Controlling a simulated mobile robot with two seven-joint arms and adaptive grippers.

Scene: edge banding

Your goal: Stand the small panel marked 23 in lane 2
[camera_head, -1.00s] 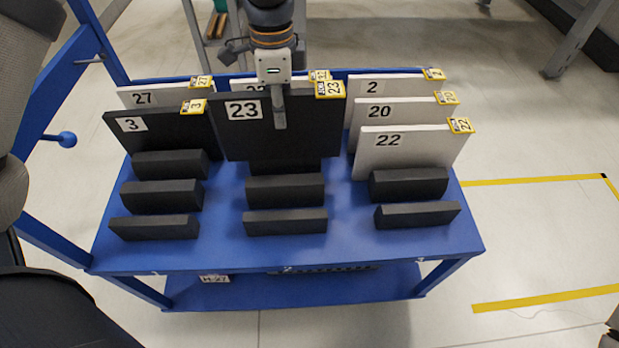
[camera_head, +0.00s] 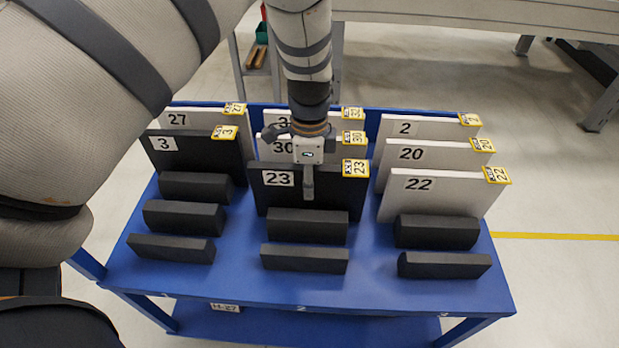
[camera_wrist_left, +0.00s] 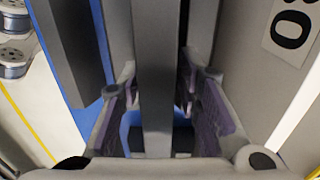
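The black panel marked 23 (camera_head: 325,192) stands upright in the middle lane, directly behind the black foam blocks (camera_head: 308,225) of that lane. Its yellow tag is at its top right corner. My left gripper (camera_head: 308,185) points down over the panel's top edge, with one finger in front of its face; the other is hidden behind it. In the left wrist view the panel's edge (camera_wrist_left: 156,90) runs between the two fingers (camera_wrist_left: 160,105), with narrow gaps showing beside it, so the fingers appear open around it. The panel's foot is hidden behind the foam. My right gripper is out of view.
The blue rack (camera_head: 235,285) has three lanes with foam blocks in front. White panel 30 (camera_head: 270,147) stands behind panel 23. White panels 2, 20 and 22 (camera_head: 440,196) fill the right lane. Black panel 3 (camera_head: 190,162) and white panel 27 (camera_head: 185,119) stand left.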

